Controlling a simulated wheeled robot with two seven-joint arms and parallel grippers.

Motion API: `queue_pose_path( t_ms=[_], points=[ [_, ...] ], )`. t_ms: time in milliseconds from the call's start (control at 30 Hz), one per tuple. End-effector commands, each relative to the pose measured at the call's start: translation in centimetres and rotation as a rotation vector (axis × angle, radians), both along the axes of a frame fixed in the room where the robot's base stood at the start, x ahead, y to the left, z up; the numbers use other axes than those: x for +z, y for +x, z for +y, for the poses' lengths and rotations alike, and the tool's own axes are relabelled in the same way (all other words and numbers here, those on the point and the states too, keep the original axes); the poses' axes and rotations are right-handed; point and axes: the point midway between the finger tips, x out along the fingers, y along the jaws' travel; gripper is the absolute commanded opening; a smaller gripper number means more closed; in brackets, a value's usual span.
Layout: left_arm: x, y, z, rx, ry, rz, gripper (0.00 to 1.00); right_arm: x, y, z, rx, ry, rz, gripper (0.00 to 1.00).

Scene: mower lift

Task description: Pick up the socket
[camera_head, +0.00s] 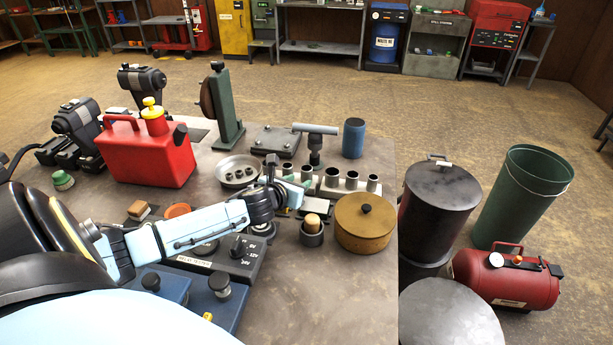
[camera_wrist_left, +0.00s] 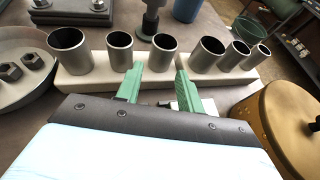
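Several grey metal sockets stand upright in a row on a pale rail (camera_wrist_left: 90,78). They also show in the head view, where one socket (camera_head: 332,177) stands right of my left gripper (camera_head: 299,184). In the left wrist view my left gripper (camera_wrist_left: 160,72) is open, with its green fingers apart and pointing at the row. A middle socket (camera_wrist_left: 161,52) stands upright just beyond the gap between the fingertips. I see nothing held, and I cannot tell whether the fingers touch it. My right gripper is in neither view.
A brown lidded pot (camera_head: 363,225) stands right of the gripper; a dish of nuts (camera_head: 240,171) lies left. A red can (camera_head: 148,155), a blue cylinder (camera_head: 354,138) and a small wood-topped cup (camera_head: 312,232) share the table. Bins stand beyond the table's right edge.

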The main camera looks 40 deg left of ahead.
Motion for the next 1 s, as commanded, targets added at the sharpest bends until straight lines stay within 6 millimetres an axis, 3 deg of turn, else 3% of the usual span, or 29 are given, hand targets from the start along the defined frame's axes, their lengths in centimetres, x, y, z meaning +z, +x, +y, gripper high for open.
queue_pose_path(
  t_ms=[233,567,800,1000],
  points=[
    [-1.1,2.8,0.7,0.001,-0.003,-0.001,0.38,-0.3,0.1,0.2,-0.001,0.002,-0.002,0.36],
    [-1.4,3.3,0.8,-0.001,-0.002,0.000,0.38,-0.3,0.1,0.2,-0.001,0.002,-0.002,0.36],
    [-1.4,3.3,0.8,-0.001,-0.001,0.000,0.10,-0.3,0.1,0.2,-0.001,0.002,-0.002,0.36],
    [-1.3,3.3,0.9,-0.001,0.000,0.000,0.10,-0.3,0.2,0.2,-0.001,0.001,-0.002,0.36]
  ],
)
